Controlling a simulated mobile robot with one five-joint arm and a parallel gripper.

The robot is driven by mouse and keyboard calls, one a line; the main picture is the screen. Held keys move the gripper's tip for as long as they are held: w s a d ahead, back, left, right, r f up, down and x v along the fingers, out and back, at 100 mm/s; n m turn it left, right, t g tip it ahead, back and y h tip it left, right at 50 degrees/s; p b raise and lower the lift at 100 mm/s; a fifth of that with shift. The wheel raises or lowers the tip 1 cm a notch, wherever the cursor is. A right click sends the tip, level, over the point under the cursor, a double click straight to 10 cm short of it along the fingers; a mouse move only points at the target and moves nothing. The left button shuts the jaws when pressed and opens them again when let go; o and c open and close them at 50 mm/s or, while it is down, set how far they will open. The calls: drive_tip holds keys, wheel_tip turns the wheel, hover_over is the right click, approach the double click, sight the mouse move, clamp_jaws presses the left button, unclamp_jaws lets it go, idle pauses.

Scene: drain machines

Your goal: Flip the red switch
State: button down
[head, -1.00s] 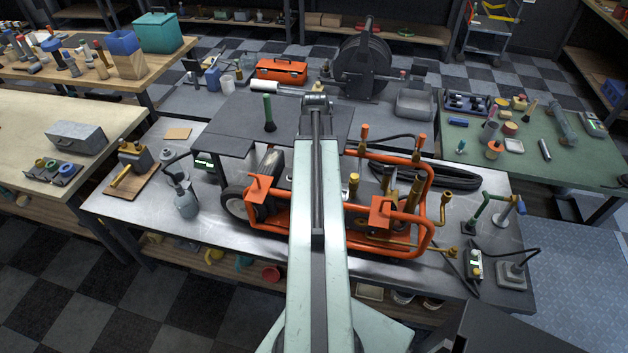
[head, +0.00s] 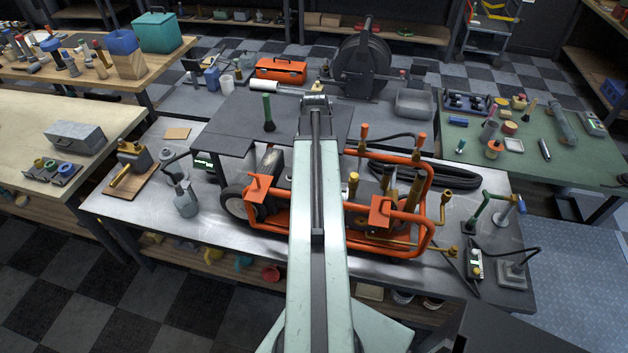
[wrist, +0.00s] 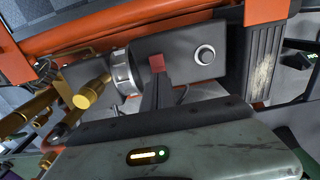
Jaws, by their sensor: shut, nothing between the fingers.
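The red switch (wrist: 157,63) shows in the wrist view as a small red square on a dark panel, left of a round silver-rimmed button (wrist: 204,55). My gripper (wrist: 161,82) is shut and empty, its dark fingertips at the lower edge of the switch; I cannot tell if they touch it. The machine with an orange tube frame (head: 420,243) stands on the metal bench in the head view. There, my arm hides part of the machine, and neither the switch nor the fingertips can be made out.
Orange frame bars (wrist: 130,30) run above the panel in the wrist view. Brass fittings (wrist: 88,95) stick out at its left. In the head view, a dark raised plate (head: 235,130) lies behind the machine, and a grey-blue bottle (head: 186,199) stands left of its wheel.

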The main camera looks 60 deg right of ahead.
drive_tip(key=shift+f+b, duration=0.75)
drive_tip(key=shift+f, duration=0.1)
drive_tip(key=shift+r, duration=0.1)
wheel_tip(320, 180, up, 7)
drive_tip(key=p, duration=0.7)
idle(0.5)
